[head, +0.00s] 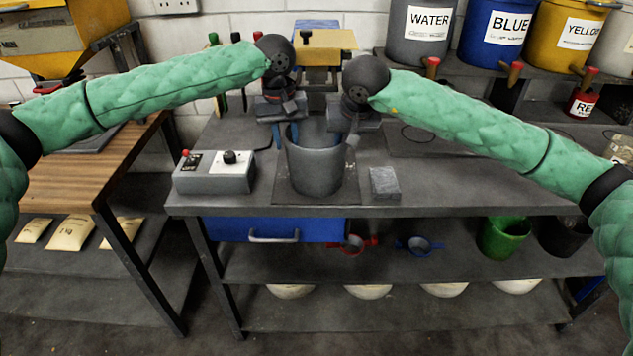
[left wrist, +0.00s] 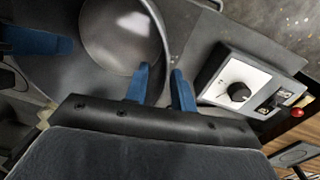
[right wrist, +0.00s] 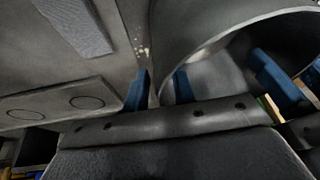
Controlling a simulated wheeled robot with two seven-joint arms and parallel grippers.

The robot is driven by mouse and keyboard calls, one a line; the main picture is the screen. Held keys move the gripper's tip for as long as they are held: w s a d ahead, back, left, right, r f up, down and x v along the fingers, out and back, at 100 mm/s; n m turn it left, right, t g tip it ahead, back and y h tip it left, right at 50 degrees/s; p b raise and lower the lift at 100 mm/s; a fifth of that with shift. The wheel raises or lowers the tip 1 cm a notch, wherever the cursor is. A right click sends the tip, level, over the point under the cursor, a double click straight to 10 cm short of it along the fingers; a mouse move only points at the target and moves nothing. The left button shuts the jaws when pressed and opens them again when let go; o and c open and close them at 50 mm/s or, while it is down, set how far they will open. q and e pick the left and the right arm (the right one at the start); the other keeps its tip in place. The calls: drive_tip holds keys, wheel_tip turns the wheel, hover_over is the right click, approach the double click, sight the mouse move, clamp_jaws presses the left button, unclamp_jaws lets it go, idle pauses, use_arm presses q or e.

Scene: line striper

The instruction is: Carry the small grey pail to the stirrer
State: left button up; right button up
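The small grey pail (head: 316,172) stands upright on a dark square plate (head: 288,196) on the grey bench; it also shows in the left wrist view (left wrist: 112,30). My left gripper (head: 284,136) is at its left rim, one finger inside and one outside; the fingers (left wrist: 163,82) look apart, with gaps beside the wall. My right gripper (head: 345,130) straddles the right rim the same way; its fingers (right wrist: 160,86) also look apart. A yellow-topped device (head: 326,42) stands behind my grippers, partly hidden; I cannot tell whether it is the stirrer.
A control box (head: 214,173) with a knob stands left of the pail, a small grey block (head: 384,182) to its right. Large labelled buckets, including WATER (head: 424,35), stand on the back shelf. A wooden table (head: 85,170) is at left.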

drive_tip(key=shift+r, duration=0.1)
use_arm(q)
wheel_tip(320, 180, up, 11)
drive_tip(key=shift+a, duration=0.4)
use_arm(e)
drive_tip(key=v, duration=1.1)
drive_tip(key=shift+r, duration=0.4)
drive_tip(key=shift+s+d, duration=0.1)
drive_tip(key=shift+s, duration=0.05)
